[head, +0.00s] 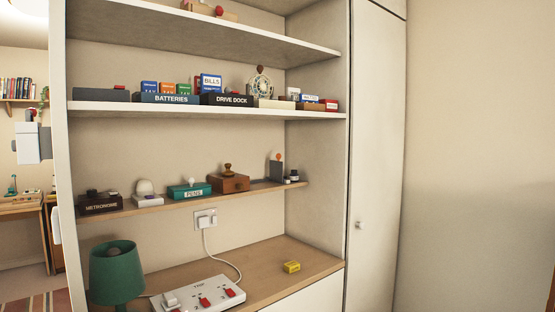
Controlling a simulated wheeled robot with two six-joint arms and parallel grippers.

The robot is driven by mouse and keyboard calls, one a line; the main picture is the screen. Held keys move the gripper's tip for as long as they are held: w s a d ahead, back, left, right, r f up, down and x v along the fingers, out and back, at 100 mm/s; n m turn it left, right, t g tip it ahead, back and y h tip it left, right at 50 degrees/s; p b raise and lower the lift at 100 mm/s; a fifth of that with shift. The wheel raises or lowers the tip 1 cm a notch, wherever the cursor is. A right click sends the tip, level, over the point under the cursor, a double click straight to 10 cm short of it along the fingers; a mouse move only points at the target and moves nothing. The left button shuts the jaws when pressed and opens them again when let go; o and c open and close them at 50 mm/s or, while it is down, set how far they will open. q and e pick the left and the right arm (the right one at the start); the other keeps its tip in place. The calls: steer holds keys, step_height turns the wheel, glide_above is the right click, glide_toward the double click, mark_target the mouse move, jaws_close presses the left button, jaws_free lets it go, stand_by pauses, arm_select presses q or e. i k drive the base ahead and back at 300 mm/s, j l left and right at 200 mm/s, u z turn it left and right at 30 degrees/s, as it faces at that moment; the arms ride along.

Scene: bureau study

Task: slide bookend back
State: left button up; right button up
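The bookend (276,170) appears to be the dark grey upright plate at the right end of the narrow wooden shelf (150,207). An orange round knob shows at its top, and a flat dark base seems to extend left from it along the shelf. A small dark-and-white item (293,176) stands close at its right. I cannot tell whether they touch. Neither of my grippers can be made out in the head view.
Left of the bookend on the shelf are a wooden box (229,183), a teal box (189,191), a white domed item (146,194) and a metronome box (99,203). Below are a green lamp (117,271), power strip (199,295) and yellow box (291,267). A pale boxy shape (33,143) is unclear.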

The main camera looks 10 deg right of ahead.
mark_target(276, 168)
steer(key=i+l+u, duration=0.15)
steer(key=u, duration=0.2)
steer(key=i+l+u, duration=0.1)
steer(key=l+u, duration=0.15)
steer(key=u, duration=0.15)
steer(key=i+l+u, duration=0.1)
steer(key=l+u, duration=0.25)
steer(key=j, duration=0.1)
